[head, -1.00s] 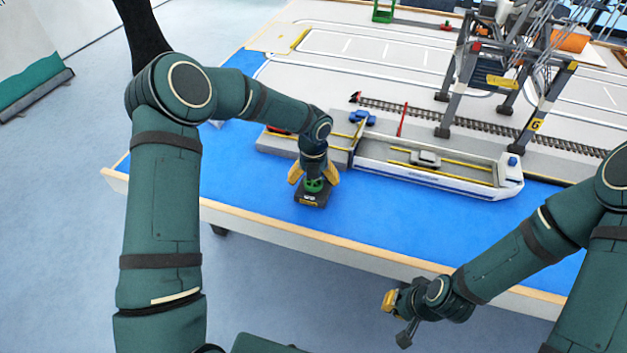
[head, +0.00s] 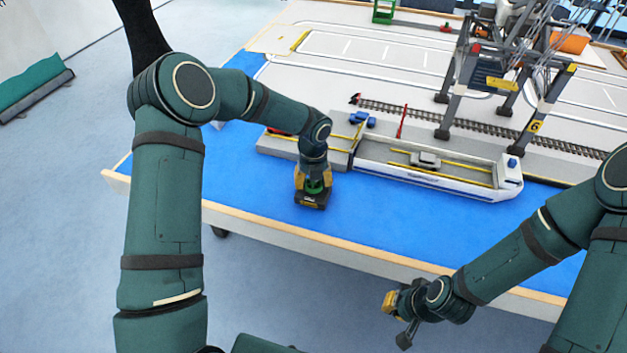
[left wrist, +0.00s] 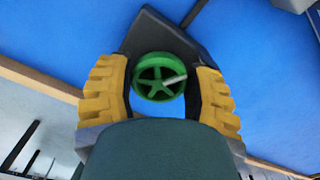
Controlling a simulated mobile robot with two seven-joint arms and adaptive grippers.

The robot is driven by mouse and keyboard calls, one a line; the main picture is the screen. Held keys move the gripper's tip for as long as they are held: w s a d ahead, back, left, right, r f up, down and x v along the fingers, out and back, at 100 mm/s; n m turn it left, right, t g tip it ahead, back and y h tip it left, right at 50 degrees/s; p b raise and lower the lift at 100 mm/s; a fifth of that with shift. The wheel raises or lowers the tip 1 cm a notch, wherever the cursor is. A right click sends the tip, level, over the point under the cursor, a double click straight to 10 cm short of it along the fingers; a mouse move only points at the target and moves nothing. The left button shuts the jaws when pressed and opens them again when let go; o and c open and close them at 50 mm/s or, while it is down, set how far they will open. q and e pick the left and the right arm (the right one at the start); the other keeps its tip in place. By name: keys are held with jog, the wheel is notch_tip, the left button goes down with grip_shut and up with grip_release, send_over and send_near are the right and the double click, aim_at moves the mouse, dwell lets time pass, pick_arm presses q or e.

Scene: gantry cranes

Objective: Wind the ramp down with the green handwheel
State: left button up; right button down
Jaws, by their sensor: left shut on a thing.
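The green handwheel (left wrist: 160,77) is a spoked wheel with a pale handle, on a dark box (head: 311,200) standing on the blue surface. My left gripper (head: 313,184) comes down over it from above and is shut on the wheel. In the left wrist view its yellow-padded fingers (left wrist: 160,92) are on either side of the wheel. The ramp (head: 356,133), a small panel with a yellow edge, stands raised at the left end of the white ship (head: 436,182). My right gripper (head: 396,318) hangs beyond the table's front edge, away from the wheel; its jaw opening is unclear.
A grey quay (head: 285,147) with a blue toy vehicle (head: 362,118) lies behind the wheel box. The gantry crane (head: 510,80) stands over the rails at the right. Blue surface (head: 390,225) is clear in front of the ship, up to the wooden table edge.

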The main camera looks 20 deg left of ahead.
pick_arm(q)
jog(key=n, duration=1)
jog(key=shift+s+a+n, duration=0.1)
jog(key=shift+s+n, duration=0.05)
jog(key=shift+n, duration=0.25)
jog(key=n, duration=0.6)
jog(key=shift+s, duration=0.15)
jog(key=n, duration=0.5)
jog(key=shift+s+n+b, duration=0.1)
jog(key=shift+n+b, duration=0.2)
jog(key=shift+n, duration=0.1)
jog(key=n, duration=0.5)
jog(key=shift+d, duration=0.2)
jog(key=n, duration=0.5)
jog(key=shift+d+p, duration=0.1)
jog(key=shift+p, duration=0.25)
jog(key=n+p, duration=0.1)
jog(key=n, duration=0.3)
jog(key=shift+d+n+p, duration=0.1)
jog(key=shift+n+p, duration=0.7)
jog(key=shift+n, duration=1.9)
